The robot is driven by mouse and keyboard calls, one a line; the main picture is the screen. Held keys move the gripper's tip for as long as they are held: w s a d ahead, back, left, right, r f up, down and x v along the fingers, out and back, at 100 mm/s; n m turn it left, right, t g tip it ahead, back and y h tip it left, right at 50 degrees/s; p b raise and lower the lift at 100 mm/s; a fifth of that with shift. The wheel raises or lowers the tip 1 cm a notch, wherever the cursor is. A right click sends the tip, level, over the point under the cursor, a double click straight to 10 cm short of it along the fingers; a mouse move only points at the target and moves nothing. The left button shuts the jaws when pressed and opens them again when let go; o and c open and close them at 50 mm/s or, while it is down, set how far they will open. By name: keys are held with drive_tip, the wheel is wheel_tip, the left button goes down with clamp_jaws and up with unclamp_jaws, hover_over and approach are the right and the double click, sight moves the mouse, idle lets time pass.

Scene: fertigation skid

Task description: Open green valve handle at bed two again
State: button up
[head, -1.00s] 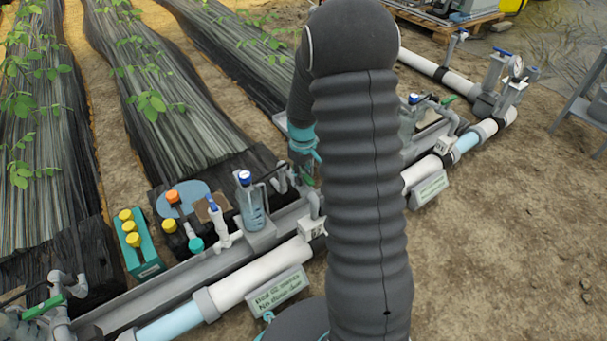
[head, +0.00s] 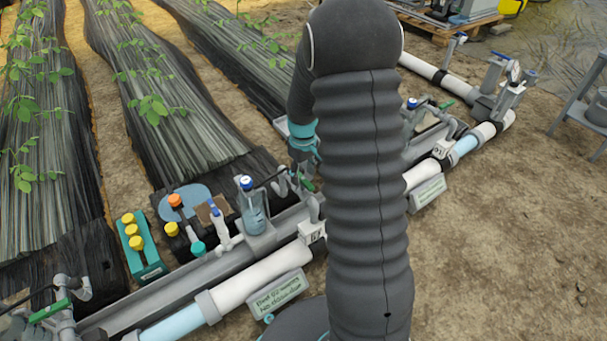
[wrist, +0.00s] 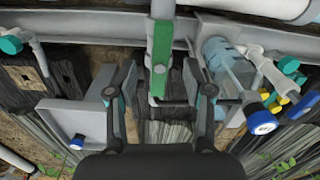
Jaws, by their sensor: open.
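The green valve handle (wrist: 161,47) is a flat bar on a grey upright valve body in the wrist view, lined up along the gripper's direction. No finger visibly touches the handle. In the head view my own arm hides most of the gripper and valve.
A clear blue-capped bottle (wrist: 226,68) stands close right of the gripper. Other green handles show at far left (head: 50,311) and right (head: 447,103).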

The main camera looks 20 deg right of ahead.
wheel_tip(320, 180, up, 7)
drive_tip(key=p, duration=0.4)
drive_tip(key=shift+f, duration=0.1)
drive_tip(key=shift+s+m, duration=0.15)
drive_tip(key=shift+m, duration=0.25)
drive_tip(key=shift+s+a+f+m+g, duration=0.15)
drive_tip(key=shift+s+f+m+g, duration=0.1)
drive_tip(key=shift+s, duration=0.25)
drive_tip(key=shift+s+a+f+m+g, duration=0.1)
drive_tip(key=shift+s+f+m+g, duration=0.1)
drive_tip(key=shift+s, duration=0.25)
drive_tip(key=s+a+r+m+t+p, duration=0.1)
drive_tip(key=s+a+r+t, duration=0.2)
drive_tip(key=s+r, duration=0.8)
drive_tip(key=s+a+r+m+t, duration=0.1)
drive_tip(key=s+a+r+t, duration=0.2)
drive_tip(key=s+a+r, duration=0.4)
drive_tip(key=s+v, duration=0.1)
drive_tip(key=v, duration=0.7)
drive_tip(key=shift+s+p, duration=0.3)
drive_tip(key=shift+p, duration=0.05)
drive_tip(key=shift+a+f, duration=0.1)
